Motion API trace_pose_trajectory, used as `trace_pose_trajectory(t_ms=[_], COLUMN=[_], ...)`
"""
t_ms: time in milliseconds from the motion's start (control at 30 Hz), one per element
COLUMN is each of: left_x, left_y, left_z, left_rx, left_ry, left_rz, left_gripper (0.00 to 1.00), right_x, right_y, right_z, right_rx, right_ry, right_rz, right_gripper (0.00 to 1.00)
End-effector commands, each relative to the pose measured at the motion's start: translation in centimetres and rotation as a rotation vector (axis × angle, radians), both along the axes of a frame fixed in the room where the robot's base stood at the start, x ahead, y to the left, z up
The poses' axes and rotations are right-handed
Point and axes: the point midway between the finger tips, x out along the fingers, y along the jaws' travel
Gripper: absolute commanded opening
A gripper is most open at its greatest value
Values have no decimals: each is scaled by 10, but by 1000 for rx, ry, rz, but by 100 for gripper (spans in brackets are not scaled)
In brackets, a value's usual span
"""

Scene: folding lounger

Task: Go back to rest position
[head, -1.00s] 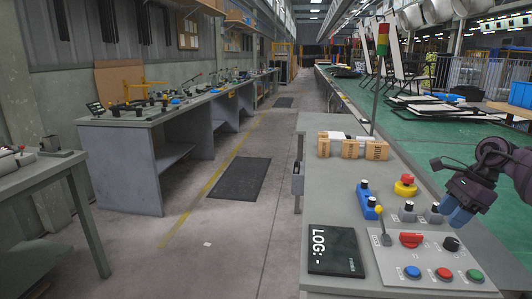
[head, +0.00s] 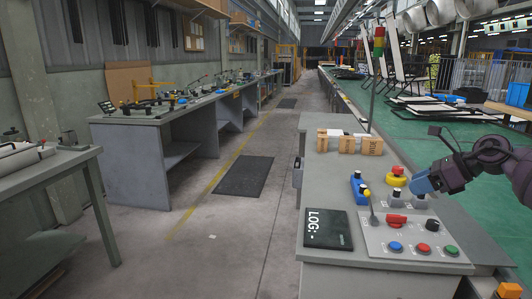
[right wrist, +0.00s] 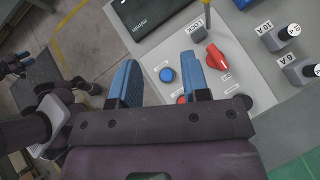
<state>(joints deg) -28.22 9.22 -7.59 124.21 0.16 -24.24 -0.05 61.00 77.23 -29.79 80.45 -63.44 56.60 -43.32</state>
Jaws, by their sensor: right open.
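My right gripper (head: 422,184) has blue fingers and a dark arm, and points left above the right side of the control bench (head: 350,192). In the right wrist view its two blue fingers (right wrist: 160,75) are apart with nothing between them. Below them lies the control panel (right wrist: 160,38) with a red knob and blue and red buttons. A dark part with blue tips, which looks like my left gripper (right wrist: 15,65), shows at the left edge of the right wrist view. It is too small to judge its jaws, and the head view does not show it.
The bench carries a LOG tablet (head: 328,228), a red emergency button (head: 396,176), a blue switch (head: 359,188) and several small cardboard boxes (head: 347,143). A signal tower (head: 377,50) stands behind them. A clear aisle (head: 240,225) runs left of the bench, with a dark floor mat (head: 244,176).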

Motion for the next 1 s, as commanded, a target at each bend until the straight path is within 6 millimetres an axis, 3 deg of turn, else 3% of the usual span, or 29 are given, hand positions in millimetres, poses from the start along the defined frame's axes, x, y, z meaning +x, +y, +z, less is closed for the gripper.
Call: trace_pose_trajectory(t_ms=[33,200,400,667,1000], left_x=[-1,-3,-9,-5,-3], left_y=[0,1,1,1,0], left_z=[-1,-2,3,15,31], left_rx=[0,2,0,-2,-8], left_ry=[1,6,9,-14,-38], left_rz=[0,2,5,9,20], left_gripper=[43,43,43,43,43], right_x=[5,9,-9,-53,-143], right_y=[22,82,128,144,146], right_z=[8,21,4,-56,-149], right_rx=[108,536,1072,1606,2059], right_ry=[-14,33,253,611,1014], right_rz=[-31,-176,-394,-727,-1175], right_gripper=[43,43,43,43,43])
